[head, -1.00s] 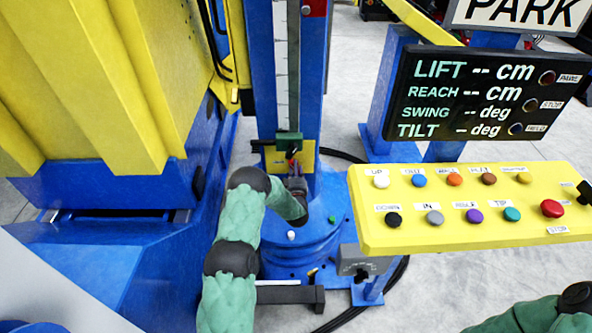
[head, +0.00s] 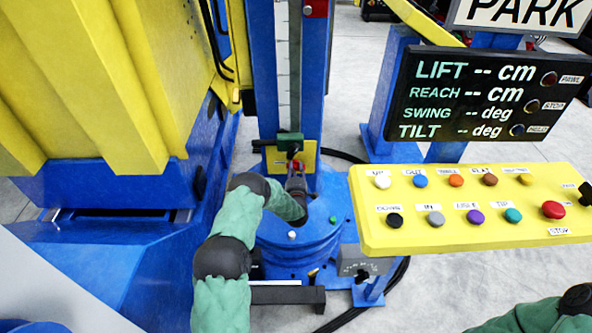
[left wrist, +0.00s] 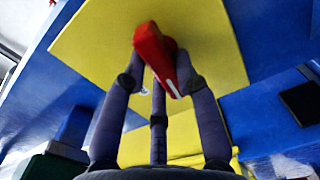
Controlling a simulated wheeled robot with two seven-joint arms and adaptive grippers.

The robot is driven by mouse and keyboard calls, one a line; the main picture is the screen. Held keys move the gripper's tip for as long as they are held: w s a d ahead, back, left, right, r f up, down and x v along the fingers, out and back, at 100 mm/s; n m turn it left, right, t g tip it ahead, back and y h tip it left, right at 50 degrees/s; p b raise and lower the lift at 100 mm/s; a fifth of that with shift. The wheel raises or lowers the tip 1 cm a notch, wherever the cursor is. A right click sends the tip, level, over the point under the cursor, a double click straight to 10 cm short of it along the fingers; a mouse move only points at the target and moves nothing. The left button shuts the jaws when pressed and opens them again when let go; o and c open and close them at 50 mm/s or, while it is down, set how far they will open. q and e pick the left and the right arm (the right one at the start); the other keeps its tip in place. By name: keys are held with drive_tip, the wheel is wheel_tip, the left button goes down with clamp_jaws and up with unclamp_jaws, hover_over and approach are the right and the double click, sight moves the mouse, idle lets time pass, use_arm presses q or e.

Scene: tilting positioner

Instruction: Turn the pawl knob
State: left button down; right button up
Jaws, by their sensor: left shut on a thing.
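The red pawl knob (left wrist: 152,55), with a white line on it, stands on a yellow plate (left wrist: 210,40) in the left wrist view. In the head view the yellow plate (head: 309,158) sits low on the blue mast, with a small bit of the red knob (head: 293,165) showing. My left gripper (head: 297,182) is at the knob. In the left wrist view its dark fingers (left wrist: 160,83) are closed around the red knob, which leans in the picture. My right gripper is out of the frames; only part of my right arm shows at the lower right.
A yellow button panel (head: 460,190) and a black readout board (head: 470,95) stand to the right. A large yellow and blue machine body (head: 90,90) fills the left. The round blue base (head: 300,255) lies below the gripper. A black cable runs on the floor.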

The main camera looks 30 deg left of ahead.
use_arm(q)
drive_tip(key=shift+n, duration=1)
drive_tip(key=c, duration=0.9)
unclamp_jaws()
drive_tip(key=shift+f, duration=0.1)
drive_tip(key=shift+c, duration=0.2)
drive_tip(key=shift+s, duration=0.1)
drive_tip(key=v, duration=1.2)
drive_tip(key=shift+a, duration=0.1)
